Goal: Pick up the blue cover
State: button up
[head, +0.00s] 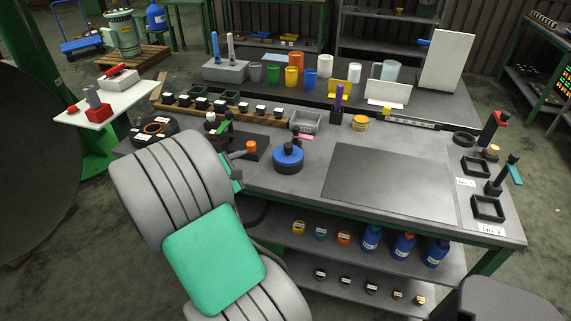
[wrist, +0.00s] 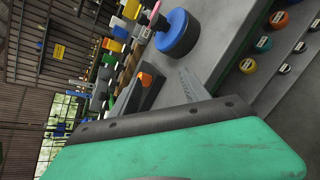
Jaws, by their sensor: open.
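The blue cover (head: 288,154) is a round blue disc with a dark knob on top. It sits on a dark round base on the grey workbench (head: 300,187), left of the middle. In the wrist view the blue cover (wrist: 174,30) shows near the top, turned sideways and apart from my gripper. My gripper (head: 239,169) is open and empty, just left of the cover. It is partly hidden behind my arm in the head view.
An orange-topped part (head: 251,147) on a dark block stands close to my gripper. A grey bin (head: 305,122) and a purple-topped post (head: 338,100) stand behind the cover. A flat dark mat (head: 390,181) lies to the right, clear. Blue bottles (head: 404,246) stand on the lower shelf.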

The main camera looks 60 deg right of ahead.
aim_at(286, 148)
jog(key=s+d+n+h, duration=0.1)
jog(key=s+d+n, duration=0.1)
jog(key=s+d+n+g+h, duration=0.1)
jog(key=d+n+h, duration=0.1)
jog(key=n, duration=0.1)
jog(key=s+d+n+h+b, duration=0.1)
jog(key=s+d+n, duration=0.1)
jog(key=d, duration=0.1)
jog(key=shift+s+f+n+g, duration=0.3)
jog(key=shift+s+g, duration=0.05)
jog(key=shift+g, duration=0.05)
jog(key=shift+h, duration=0.3)
jog(key=d, duration=0.5)
jog(key=s+d, duration=0.1)
jog(key=d, duration=0.1)
jog(key=shift+s+d, duration=0.1)
jog(key=shift+d, duration=0.15)
grip_shut()
